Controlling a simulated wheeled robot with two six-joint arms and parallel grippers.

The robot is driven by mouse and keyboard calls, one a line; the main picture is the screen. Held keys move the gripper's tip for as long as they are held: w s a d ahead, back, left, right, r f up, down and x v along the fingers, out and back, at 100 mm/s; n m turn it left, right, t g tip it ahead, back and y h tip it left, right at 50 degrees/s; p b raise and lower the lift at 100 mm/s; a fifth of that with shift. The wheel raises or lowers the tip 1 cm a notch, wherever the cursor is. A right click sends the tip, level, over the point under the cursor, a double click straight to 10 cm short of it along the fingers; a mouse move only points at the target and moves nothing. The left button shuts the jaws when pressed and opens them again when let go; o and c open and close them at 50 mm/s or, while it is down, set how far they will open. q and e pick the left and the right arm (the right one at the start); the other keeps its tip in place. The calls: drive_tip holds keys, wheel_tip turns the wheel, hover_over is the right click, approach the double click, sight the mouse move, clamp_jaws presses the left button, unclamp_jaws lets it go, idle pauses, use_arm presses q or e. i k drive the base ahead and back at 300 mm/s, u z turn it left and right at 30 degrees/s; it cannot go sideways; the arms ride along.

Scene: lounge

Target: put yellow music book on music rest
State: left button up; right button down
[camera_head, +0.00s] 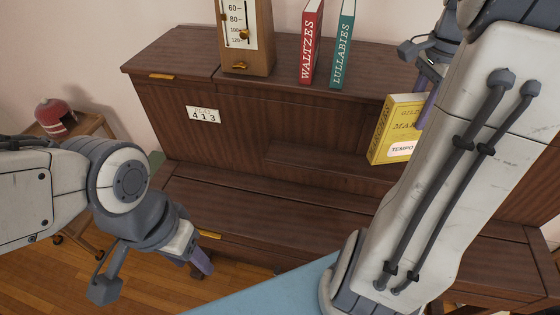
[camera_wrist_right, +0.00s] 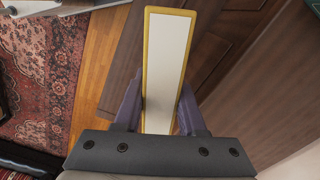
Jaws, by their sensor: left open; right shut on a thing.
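The yellow music book (camera_head: 390,133) is held upright and slightly tilted in front of the right part of the brown piano. Its cover shows "TEMPO" on a white label, and my right arm hides part of it. My right gripper (camera_head: 428,92) is shut on it; in the right wrist view the book's pale page edge (camera_wrist_right: 166,65) stands between the two purple fingers. The music rest (camera_head: 300,158) is a ledge on the piano's front, bare at its left; I cannot tell whether the book touches it. My left gripper (camera_head: 203,264) is open and empty, low at the left.
On the piano top (camera_head: 175,52) stand a wooden metronome (camera_head: 262,40), a red book (camera_head: 311,45) and a teal book (camera_head: 343,45). A number plate (camera_head: 204,115) is on the front. A small side table with a red object (camera_head: 55,118) is at the left.

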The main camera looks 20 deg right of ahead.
sight(334, 163)
drive_tip(key=u, duration=2.35)
drive_tip(key=i, duration=0.9)
drive_tip(key=z, duration=3.15)
drive_tip(key=i, duration=0.5)
drive_tip(key=u, duration=0.05)
